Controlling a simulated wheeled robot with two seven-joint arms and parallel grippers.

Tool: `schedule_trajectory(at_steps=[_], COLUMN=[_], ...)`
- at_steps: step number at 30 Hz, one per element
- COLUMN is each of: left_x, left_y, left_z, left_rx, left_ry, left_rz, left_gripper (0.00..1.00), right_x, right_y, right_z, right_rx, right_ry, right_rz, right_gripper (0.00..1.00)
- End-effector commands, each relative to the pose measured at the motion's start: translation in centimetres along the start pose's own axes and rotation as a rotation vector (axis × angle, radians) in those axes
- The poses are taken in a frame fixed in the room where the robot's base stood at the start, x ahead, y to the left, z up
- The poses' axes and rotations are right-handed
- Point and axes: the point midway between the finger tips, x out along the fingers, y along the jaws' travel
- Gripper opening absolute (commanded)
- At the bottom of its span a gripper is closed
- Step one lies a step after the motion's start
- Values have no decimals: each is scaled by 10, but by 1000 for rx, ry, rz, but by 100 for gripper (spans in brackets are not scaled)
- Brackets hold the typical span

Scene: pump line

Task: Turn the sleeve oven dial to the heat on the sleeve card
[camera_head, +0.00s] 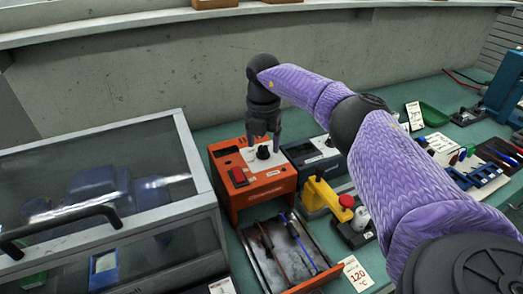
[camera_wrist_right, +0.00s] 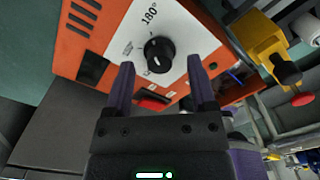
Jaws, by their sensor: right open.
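The sleeve oven (camera_head: 262,194) is an orange box with a white top panel, left of centre in the head view. Its black dial (camera_head: 263,153) sits on that panel; the dial (camera_wrist_right: 158,52) is also clear in the wrist view, with a printed 180° above it. The dial's exact setting is hard to read. My right gripper (camera_head: 263,139) is open above the dial. In the wrist view its two fingertips (camera_wrist_right: 160,66) appear either side of the dial, with no visible contact. A white card (camera_head: 357,274) reading 120 °C stands at the front. My left gripper is out of view.
A glass-lidded case (camera_head: 190,165) with a black handle stands close on the left. An open tray (camera_head: 305,250) with tools lies before the oven. A yellow fixture with a red button (camera_head: 346,201) stands right of it. Another card (camera_head: 414,116) is farther back.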

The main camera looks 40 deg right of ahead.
Motion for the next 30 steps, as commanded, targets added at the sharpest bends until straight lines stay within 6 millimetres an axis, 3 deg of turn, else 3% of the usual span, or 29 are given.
schedule_trajectory(at_steps=[3, 11, 21, 30], left_x=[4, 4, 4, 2], left_y=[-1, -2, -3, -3], left_z=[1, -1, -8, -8], left_rx=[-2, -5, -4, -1], left_ry=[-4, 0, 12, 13], left_rz=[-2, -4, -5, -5], left_gripper=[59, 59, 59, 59], right_x=[11, 11, 11, 10], right_y=[0, 0, 0, 0], right_z=[0, 0, 0, 0], right_rx=[0, -1, -1, -17], right_ry=[0, 0, 0, 0], right_rz=[0, 2, 2, 1], right_gripper=[72, 70, 0, 0])
